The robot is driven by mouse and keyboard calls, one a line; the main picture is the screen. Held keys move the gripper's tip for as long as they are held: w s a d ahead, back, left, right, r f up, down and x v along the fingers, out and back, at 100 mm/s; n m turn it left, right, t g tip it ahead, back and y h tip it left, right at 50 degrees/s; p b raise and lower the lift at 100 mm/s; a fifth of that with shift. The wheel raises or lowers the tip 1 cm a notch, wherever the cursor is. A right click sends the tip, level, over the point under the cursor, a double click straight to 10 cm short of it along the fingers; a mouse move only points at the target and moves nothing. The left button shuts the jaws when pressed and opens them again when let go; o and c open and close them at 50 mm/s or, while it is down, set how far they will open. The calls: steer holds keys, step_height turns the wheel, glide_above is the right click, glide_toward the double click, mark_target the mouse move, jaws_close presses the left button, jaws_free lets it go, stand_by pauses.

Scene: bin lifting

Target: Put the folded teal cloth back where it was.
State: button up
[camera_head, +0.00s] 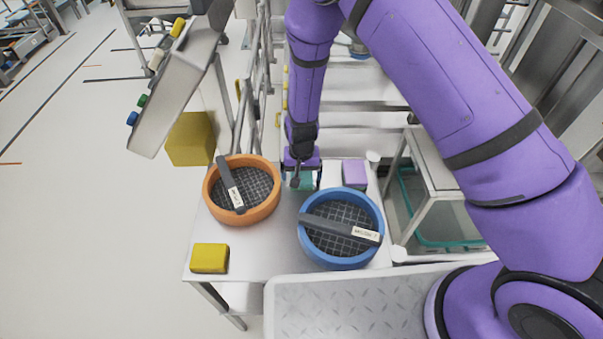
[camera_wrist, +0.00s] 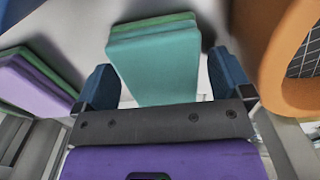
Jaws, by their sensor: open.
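The folded teal cloth (camera_wrist: 155,68) lies between the two blue fingers of my gripper (camera_wrist: 160,88) in the wrist view, with a green layer along its far edge. My gripper is open, with a finger on either side of the cloth and a visible gap beside each. In the head view the gripper (camera_head: 302,180) is low at the back of the white table, and only a bit of the teal cloth (camera_head: 306,184) shows behind its fingers. I cannot tell for sure whether the cloth's underside touches the tabletop.
The orange round bin (camera_head: 263,213) stands left of the gripper and the blue round bin (camera_head: 372,257) front right, each with a dark bar across it. A purple folded cloth (camera_head: 354,173) lies close on the right. A yellow block (camera_head: 209,258) sits at the table's front left.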

step_height(320, 180, up, 12)
stand_by(0.5)
steer(key=s+d+r+t+y, duration=0.1)
steer(key=s+d+r, duration=0.1)
steer(key=d+r, duration=0.5)
steer(key=s+d+r, duration=0.1)
steer(key=d+r, duration=0.1)
steer(key=r, duration=0.9)
steer(key=s+d+r+t+y, duration=0.1)
steer(key=s+d+r, duration=0.1)
steer(key=d+r, duration=0.5)
steer(key=s+d+r+t+h, duration=0.1)
steer(key=s+d+r, duration=0.4)
steer(key=s, duration=0.5)
steer(key=s+d+r+t+h, duration=0.1)
steer(key=s+d+r+t, duration=0.1)
steer(key=s+d+r, duration=0.4)
steer(key=s+r, duration=0.2)
steer(key=s, duration=0.3)
steer(key=shift+r, duration=0.3)
